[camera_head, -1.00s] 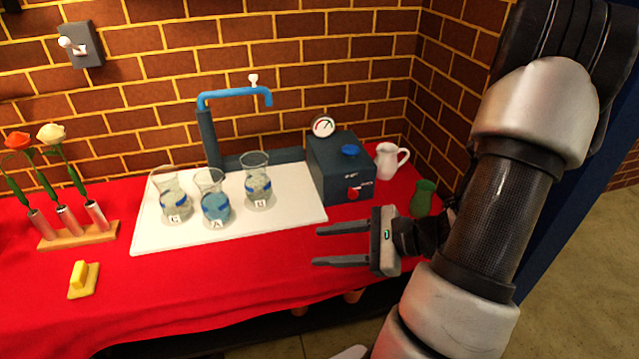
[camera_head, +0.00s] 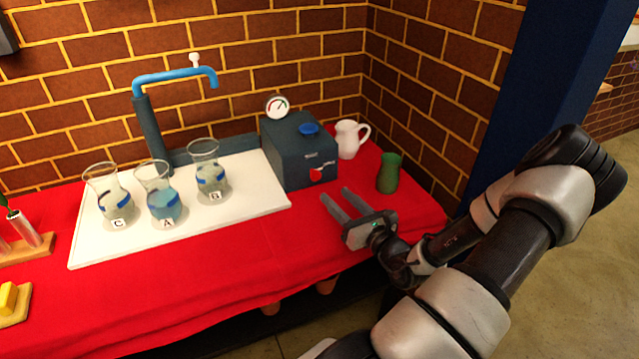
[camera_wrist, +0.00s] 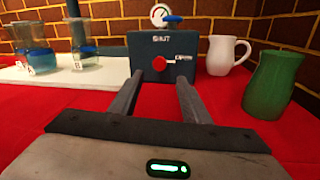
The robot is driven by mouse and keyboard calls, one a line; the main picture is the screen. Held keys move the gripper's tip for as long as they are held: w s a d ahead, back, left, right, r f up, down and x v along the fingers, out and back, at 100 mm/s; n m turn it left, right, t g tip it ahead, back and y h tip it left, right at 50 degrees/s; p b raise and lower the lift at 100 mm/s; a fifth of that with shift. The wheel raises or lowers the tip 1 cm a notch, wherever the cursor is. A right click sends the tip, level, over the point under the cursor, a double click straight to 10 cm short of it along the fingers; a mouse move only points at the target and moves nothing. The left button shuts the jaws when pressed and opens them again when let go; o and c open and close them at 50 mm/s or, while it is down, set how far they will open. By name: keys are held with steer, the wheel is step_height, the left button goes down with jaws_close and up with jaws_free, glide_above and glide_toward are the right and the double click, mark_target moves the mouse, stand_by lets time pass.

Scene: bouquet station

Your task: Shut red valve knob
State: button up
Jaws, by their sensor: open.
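The red valve knob (camera_head: 316,174) is on the front face of a dark blue-grey box (camera_head: 287,158) with a blue knob (camera_head: 308,128) on top and a round gauge (camera_head: 277,105). In the wrist view the red knob (camera_wrist: 159,63) sits straight ahead, between my fingers in the picture, with a pale lever or mark to its right. The label "SHUT" (camera_wrist: 161,38) reads above it. My gripper (camera_head: 340,199) is open and empty in front of the box, pointing at it. The fingertips look apart from the knob.
A white pitcher (camera_head: 347,139) and a green cup (camera_head: 389,173) stand right of the box. Labelled beakers, such as beaker B (camera_head: 207,175), stand on the white board (camera_head: 245,200) at left under a blue tap (camera_head: 165,75). Red cloth around my gripper is clear.

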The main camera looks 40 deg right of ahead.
mark_target(317, 178)
steer(key=w, duration=0.3)
steer(key=w+b, duration=0.1)
steer(key=w, duration=0.5)
steer(key=shift+w+d+b, duration=0.25)
steer(key=shift+d+b, duration=0.05)
steer(key=shift+d, duration=0.1)
steer(key=c, duration=1)
steer(key=shift+c, duration=0.2)
